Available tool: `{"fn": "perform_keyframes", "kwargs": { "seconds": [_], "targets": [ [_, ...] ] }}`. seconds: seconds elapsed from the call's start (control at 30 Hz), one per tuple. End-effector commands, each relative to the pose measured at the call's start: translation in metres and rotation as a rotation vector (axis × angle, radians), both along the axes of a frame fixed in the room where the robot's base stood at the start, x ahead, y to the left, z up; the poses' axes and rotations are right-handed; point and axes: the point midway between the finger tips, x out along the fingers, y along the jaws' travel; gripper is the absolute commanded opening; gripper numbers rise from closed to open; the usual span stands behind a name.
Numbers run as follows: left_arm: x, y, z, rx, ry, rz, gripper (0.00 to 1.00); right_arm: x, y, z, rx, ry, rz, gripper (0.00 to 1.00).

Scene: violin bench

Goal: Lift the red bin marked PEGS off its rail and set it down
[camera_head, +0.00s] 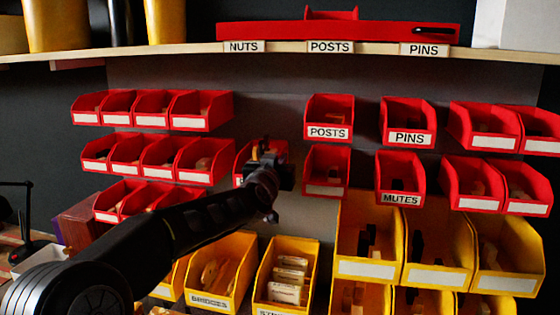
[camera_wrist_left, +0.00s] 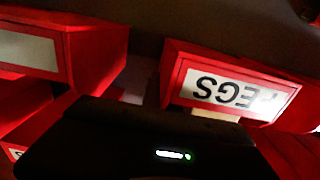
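The red bin marked PEGS shows in the left wrist view (camera_wrist_left: 232,88), its white label upside down. In the head view a red bin (camera_head: 241,160) sits on the wall in the middle row, mostly hidden behind my left gripper (camera_head: 264,150); its label cannot be read there. My left gripper is up against the front of that bin. Its dark body fills the lower part of the wrist view. Its fingertips are not clear, so I cannot tell whether it is open or touching the bin. My right gripper is not in view.
Red bins (camera_head: 203,160) hang close on the left, and a red POSTS bin (camera_head: 330,115) and a PINS bin (camera_head: 408,120) on the right. Yellow bins (camera_head: 221,270) stand below.

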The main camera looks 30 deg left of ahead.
Motion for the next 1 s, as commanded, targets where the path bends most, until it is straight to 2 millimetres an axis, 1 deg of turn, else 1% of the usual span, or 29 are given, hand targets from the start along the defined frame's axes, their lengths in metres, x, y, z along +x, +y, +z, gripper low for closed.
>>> {"fn": "perform_keyframes", "kwargs": {
  "seconds": [0.03, 0.1, 1.0],
  "targets": [
    [0.0, 0.0, 0.004, 0.002, -0.003, 0.001, 0.0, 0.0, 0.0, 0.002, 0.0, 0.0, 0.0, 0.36],
    [0.0, 0.0, 0.005, 0.003, -0.004, 0.001, 0.0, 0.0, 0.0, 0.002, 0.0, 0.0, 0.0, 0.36],
    [0.0, 0.0, 0.015, 0.004, -0.004, 0.001, 0.0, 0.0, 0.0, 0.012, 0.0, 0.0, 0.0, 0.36]
  ]
}}
